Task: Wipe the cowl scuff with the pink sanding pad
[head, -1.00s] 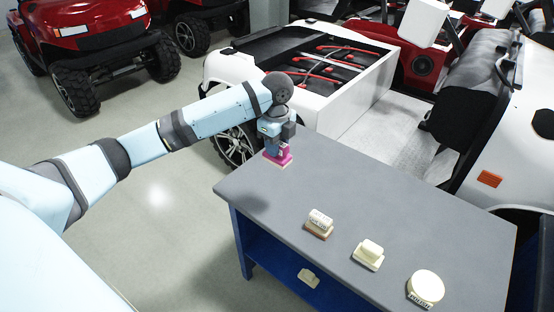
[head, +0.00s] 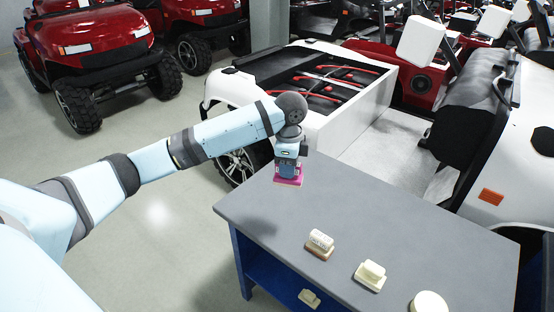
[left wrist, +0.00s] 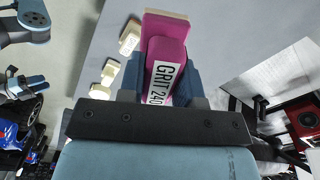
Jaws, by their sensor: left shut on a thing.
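The pink sanding pad (head: 289,182) is in my left gripper (head: 289,170), over the far left part of the grey table in the head view. In the left wrist view, the pad (left wrist: 165,52) carries a white label reading "GRIT 240". The left gripper's fingers (left wrist: 163,80) are shut on its two sides, and the pad looks raised above the table. A white cart body (head: 492,160) stands at the right with a small orange patch (head: 491,197); I cannot tell whether this is the scuff.
On the grey table (head: 390,222) stand a tan-based block (head: 320,244), a cream block (head: 370,276) and a round white pad (head: 428,303). Another block (head: 309,298) lies on the blue shelf below. A white cart with an open bay (head: 345,110) stands behind. The table's middle is clear.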

